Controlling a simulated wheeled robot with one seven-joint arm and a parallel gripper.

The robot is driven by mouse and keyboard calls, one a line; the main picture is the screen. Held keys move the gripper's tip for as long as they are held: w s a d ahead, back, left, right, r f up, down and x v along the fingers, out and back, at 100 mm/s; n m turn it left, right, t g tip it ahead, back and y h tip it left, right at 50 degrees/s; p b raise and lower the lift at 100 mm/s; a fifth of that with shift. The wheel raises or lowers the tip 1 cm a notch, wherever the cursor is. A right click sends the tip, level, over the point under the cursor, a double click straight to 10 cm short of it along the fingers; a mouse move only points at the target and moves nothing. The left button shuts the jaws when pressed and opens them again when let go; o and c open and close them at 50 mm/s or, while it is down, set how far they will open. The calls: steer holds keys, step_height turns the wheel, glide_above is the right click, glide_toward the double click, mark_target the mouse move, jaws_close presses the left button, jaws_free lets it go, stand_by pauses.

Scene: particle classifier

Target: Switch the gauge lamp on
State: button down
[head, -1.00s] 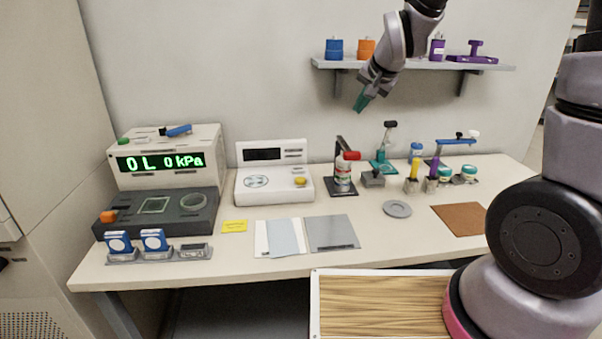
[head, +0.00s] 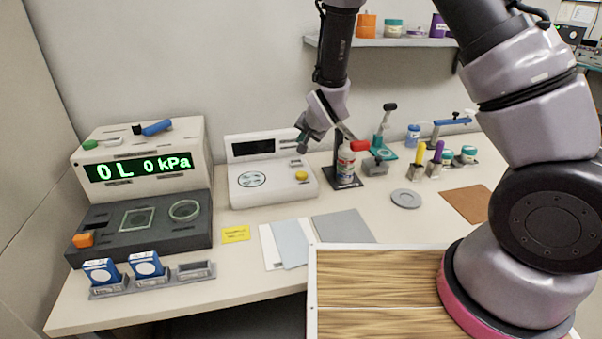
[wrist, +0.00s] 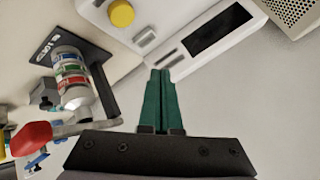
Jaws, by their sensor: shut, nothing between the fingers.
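I cannot tell for certain which part is the gauge lamp or its switch. The console (head: 150,135) at the left has a lit green display reading 0 L 0 kPa, and blue, green and black parts on its top. The white instrument (head: 270,178) beside it has a dark screen and a yellow button (head: 301,175); the yellow button also shows in the wrist view (wrist: 121,13). My gripper (head: 302,147) is above the right side of the white instrument, fingers down. In the wrist view its green fingers (wrist: 160,75) are together and empty, pointing toward the white instrument's edge.
A teal stand (head: 383,140) and yellow and purple-handled tools are further right. A shelf (head: 385,42) is above. Grey and white sheets (head: 340,228) lie on the table front.

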glide_toward(300, 172)
steer(key=shift+w+a+f, duration=0.3)
steer(key=shift+w+f, duration=0.15)
steer(key=shift+w, duration=0.35)
steer(key=shift+w+a+f, duration=0.3)
steer(key=shift+w+f, duration=0.15)
steer(key=shift+w, duration=0.3)
steer(key=shift+w+a+f, duration=0.35)
steer(key=shift+w+f, duration=0.1)
steer(key=shift+w, duration=0.35)
steer(key=shift+f, duration=0.15)
steer(key=shift+f, duration=0.25)
steer(key=shift+f, duration=0.85)
stand_by(1.2)
steer(key=shift+r, duration=1.25)
steer(key=shift+r, duration=2.55)
